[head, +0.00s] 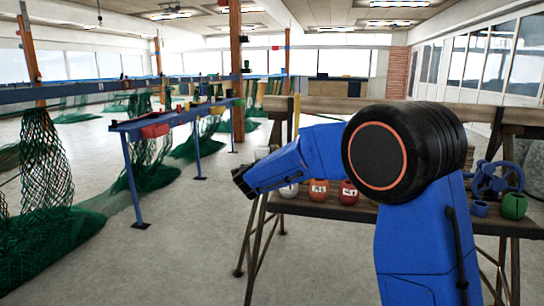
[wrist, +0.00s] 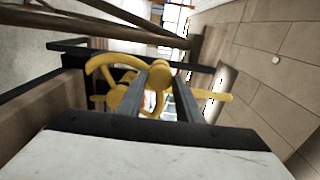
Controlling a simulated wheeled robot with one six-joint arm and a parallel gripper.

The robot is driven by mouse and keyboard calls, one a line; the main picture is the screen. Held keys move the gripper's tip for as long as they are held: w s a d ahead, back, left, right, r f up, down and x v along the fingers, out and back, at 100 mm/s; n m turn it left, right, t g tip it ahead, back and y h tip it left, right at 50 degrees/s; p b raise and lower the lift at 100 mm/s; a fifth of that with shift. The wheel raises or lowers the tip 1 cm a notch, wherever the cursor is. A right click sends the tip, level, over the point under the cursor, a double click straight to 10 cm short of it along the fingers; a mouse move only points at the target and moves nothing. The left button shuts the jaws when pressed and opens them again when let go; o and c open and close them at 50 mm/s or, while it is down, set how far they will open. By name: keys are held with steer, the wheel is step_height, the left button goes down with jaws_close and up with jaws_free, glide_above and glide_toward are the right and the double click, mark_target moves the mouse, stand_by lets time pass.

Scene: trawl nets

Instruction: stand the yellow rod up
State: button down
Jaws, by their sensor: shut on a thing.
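My gripper (wrist: 168,78) shows in the wrist view as two grey fingers, closed in on a yellow piece with a round end (wrist: 159,72) between the tips. I take this to be the yellow rod, seen partly end-on. Other yellow parts, a curved one (wrist: 112,62) and a straight bar (wrist: 217,96), show around the fingers; whether they belong to it I cannot tell. In the head view a slim yellow rod (head: 296,118) shows upright behind my forearm, its lower part hidden. My fingers are not visible in the head view.
A wooden trestle bench (head: 330,205) stands behind my arm, with red floats (head: 319,189), a green float (head: 513,206) and a blue handwheel (head: 497,180). A blue rack (head: 165,122) and green nets (head: 45,230) are on the left. The floor between is clear.

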steer(key=c, duration=1.3)
jaws_free()
steer(key=shift+f, duration=0.1)
steer(key=shift+o, duration=0.2)
steer(key=v, duration=1.7)
steer(key=shift+s, duration=0.15)
steer(key=shift+a, duration=0.1)
